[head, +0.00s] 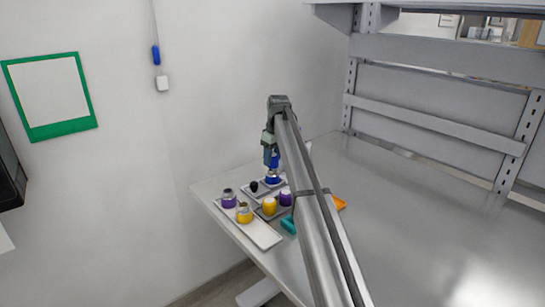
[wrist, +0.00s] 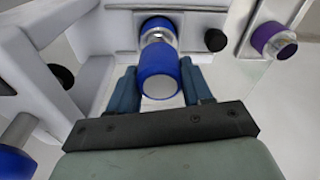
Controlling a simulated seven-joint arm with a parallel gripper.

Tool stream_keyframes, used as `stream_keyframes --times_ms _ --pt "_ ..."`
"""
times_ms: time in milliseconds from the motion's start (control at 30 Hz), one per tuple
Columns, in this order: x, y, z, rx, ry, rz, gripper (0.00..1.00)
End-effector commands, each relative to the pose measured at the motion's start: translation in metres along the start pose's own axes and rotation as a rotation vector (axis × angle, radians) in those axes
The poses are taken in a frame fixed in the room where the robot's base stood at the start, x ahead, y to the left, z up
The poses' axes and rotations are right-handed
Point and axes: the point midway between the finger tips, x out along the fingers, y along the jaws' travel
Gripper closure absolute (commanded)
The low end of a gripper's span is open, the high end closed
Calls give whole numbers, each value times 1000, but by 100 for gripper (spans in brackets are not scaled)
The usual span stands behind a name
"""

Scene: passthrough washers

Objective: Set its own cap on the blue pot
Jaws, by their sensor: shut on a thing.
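My gripper (head: 271,158) is shut on a blue cap, seen in the wrist view as a blue cylinder with a pale round end (wrist: 158,74) between the two fingers. The blue pot (head: 273,181) stands on a tray at the far end of the table, directly below the gripper. In the wrist view the pot (wrist: 154,23) lies just beyond the cap, and its silver neck shows between them. The cap is roughly in line with the neck. I cannot tell whether the two touch.
A black knob (head: 254,186) stands beside the blue pot. A purple pot (head: 229,199) and a yellow pot (head: 244,215) stand on a pale tray to the left. Yellow (head: 269,206) and purple (head: 285,198) caps, a teal piece (head: 289,226) and an orange piece (head: 340,203) are nearer. The right tabletop is clear.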

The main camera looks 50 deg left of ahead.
Motion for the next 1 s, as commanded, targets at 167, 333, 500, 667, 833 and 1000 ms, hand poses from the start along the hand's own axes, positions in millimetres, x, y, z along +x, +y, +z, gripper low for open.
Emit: stream_keyframes --times_ms 167,333,500,667,833,1000 --pt "0 0 0 0 0 0 78" --pt "3 0 0 0 0 0 78" --pt "8 0 1 0 0 0 78" --pt "11 0 2 0 0 0 78" --pt "12 0 1 0 0 0 78" --pt "12 0 1 0 0 0 78"
